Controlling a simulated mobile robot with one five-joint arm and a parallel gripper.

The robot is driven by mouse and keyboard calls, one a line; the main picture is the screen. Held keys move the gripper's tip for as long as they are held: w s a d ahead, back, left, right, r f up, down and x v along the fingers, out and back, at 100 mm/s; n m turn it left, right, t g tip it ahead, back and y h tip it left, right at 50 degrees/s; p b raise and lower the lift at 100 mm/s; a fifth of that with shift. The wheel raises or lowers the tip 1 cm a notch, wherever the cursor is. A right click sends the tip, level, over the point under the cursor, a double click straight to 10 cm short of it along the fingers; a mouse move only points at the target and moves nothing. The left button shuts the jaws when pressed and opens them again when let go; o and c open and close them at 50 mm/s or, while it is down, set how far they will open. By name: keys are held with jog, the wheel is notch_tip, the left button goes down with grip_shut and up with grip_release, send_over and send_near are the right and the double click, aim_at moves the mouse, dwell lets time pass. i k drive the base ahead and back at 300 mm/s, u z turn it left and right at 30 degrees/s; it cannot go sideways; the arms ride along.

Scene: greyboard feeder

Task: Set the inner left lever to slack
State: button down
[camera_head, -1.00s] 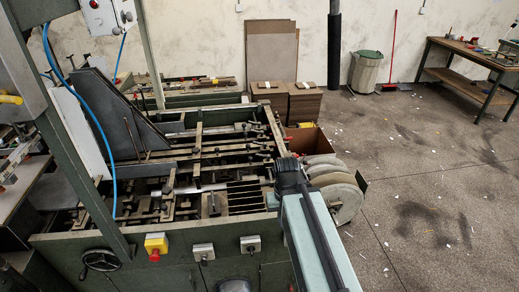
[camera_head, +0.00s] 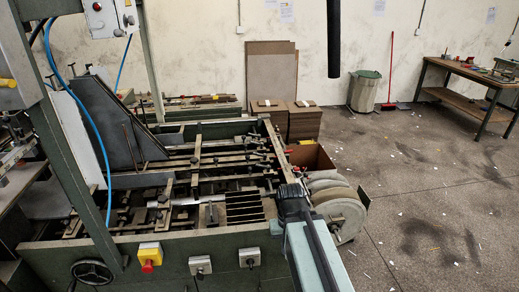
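The feeder machine (camera_head: 175,243), with a dark green frame, fills the lower left and middle. Its bed holds rails, bars and small dark fittings. Small red parts (camera_head: 289,151) show near the bed's right side; I cannot tell whether they are lever handles. I cannot single out the inner left lever or its setting. My arm (camera_head: 312,255), pale teal with a dark strip, rises from the bottom edge to a dark end beside the bed's right side. My gripper's fingers cannot be made out there, nor what they may touch.
A yellow box with a red button (camera_head: 149,256), grey switch boxes (camera_head: 200,265) and a handwheel (camera_head: 92,272) are on the front panel. Large round discs (camera_head: 342,217) stand right of my arm. The floor (camera_head: 430,190) at right is open, with scattered scraps.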

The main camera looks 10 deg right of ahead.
aim_at(264, 155)
jog(key=z, duration=0.95)
jog(key=k, duration=1.1)
jog(key=u, duration=1.05)
jog(key=i, duration=1)
jog(key=z, duration=0.05)
